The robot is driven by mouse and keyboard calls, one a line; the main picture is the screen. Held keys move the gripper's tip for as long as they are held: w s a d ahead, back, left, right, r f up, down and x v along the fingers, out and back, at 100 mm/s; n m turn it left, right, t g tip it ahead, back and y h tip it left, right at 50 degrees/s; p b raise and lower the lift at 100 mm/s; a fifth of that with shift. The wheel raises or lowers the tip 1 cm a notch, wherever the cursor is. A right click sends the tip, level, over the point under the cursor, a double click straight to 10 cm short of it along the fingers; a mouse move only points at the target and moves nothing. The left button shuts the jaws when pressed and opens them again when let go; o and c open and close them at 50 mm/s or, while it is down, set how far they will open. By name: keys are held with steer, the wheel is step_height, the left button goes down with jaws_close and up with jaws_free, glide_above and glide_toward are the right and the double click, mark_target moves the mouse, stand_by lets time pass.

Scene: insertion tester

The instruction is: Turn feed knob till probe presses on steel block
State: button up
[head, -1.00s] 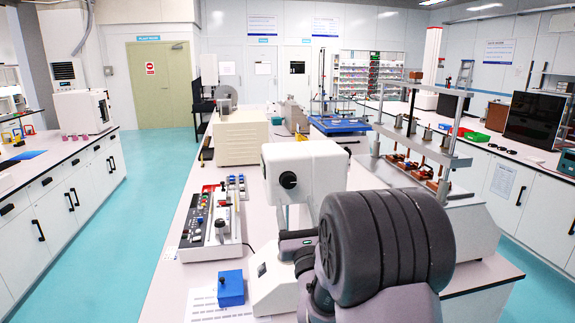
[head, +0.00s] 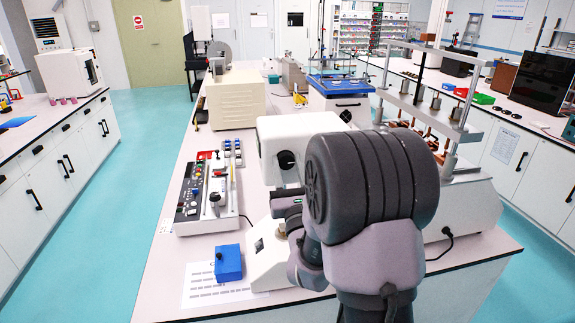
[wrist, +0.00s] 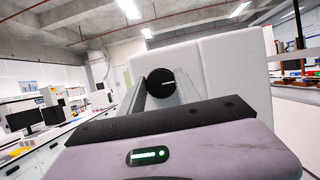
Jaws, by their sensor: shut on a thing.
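The insertion tester (head: 315,135) is a white machine with a boxy head on a base, standing on the bench. A black round knob (head: 286,160) is on its front face. In the wrist view this knob (wrist: 163,86) shows a short white mark. My gripper (head: 284,203) is at the tester's front, just below this knob in the head view. I cannot make out the probe or the steel block, as my arm covers that part of the tester.
A control panel (head: 190,198) with buttons and a small blue box (head: 228,263) on a printed sheet stand left of the tester. A metal-framed rig (head: 465,150) is close on the right. A beige cabinet (head: 237,100) stands behind. The aisle on the left is clear.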

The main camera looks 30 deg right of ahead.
jaws_close()
steer(key=shift+m+b, duration=0.4)
steer(key=shift+b, duration=0.15)
